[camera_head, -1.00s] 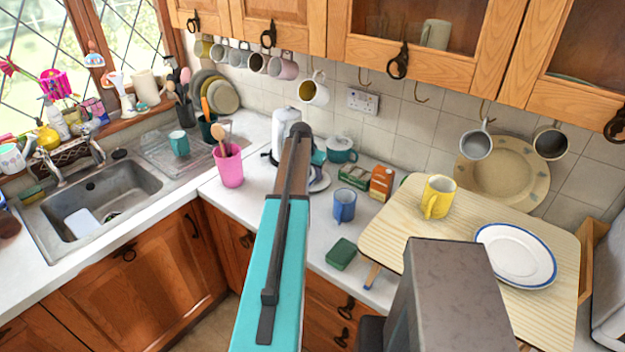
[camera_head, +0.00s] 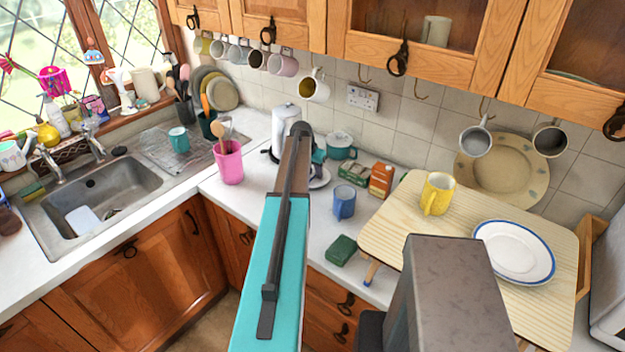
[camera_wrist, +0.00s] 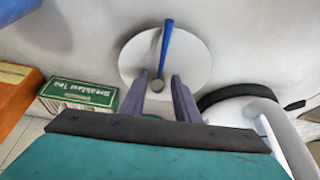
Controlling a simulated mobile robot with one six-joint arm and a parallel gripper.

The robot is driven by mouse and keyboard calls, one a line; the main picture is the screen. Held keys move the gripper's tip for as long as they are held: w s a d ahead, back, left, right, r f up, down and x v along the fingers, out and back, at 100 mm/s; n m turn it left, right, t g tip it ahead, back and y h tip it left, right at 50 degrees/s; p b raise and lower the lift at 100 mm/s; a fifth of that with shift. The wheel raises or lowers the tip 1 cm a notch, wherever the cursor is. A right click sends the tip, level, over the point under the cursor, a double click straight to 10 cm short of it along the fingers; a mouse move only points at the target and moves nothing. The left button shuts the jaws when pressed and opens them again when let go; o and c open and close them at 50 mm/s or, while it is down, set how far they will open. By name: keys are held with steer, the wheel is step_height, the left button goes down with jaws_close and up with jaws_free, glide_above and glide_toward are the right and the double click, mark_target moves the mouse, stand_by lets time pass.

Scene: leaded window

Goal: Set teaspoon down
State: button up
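The teaspoon with a blue handle (camera_wrist: 166,45) lies over a round white saucer (camera_wrist: 192,52) in the wrist view. Its small grey end (camera_wrist: 158,85) points toward my gripper. My gripper (camera_wrist: 159,76) has its two dark fingers apart, one on each side of the spoon's near end, with a gap on both sides. Whether the spoon touches the saucer all along is hard to tell. In the head view the saucer (camera_head: 320,181) shows on the counter just right of my arm, partly hidden by it. My fingers are hidden in that view.
A green tea box (camera_wrist: 80,95) and a white kettle (camera_wrist: 240,112) flank the saucer. A wooden board (camera_head: 400,222) holds a yellow mug (camera_head: 437,194) and plate (camera_head: 515,250).

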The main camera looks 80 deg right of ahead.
mark_target(314, 176)
jaws_close()
stand_by(0.5)
steer(key=shift+r+b, duration=1.15)
steer(key=shift+r, duration=0.3)
steer(key=shift+a+r, duration=0.1)
steer(key=shift+r, duration=0.2)
steer(key=a+b, duration=0.2)
steer(key=a, duration=0.2)
steer(key=a+b, duration=0.1)
steer(key=a, duration=0.4)
steer(key=s+a+r+b, duration=0.1)
steer(key=a+b, duration=0.1)
steer(key=a, duration=0.2)
steer(key=shift+a+b, duration=0.35)
steer(key=shift+a+r+b, duration=0.15)
steer(key=shift+a, duration=0.4)
steer(key=shift+a+r+b, duration=0.15)
steer(key=shift+a, duration=0.35)
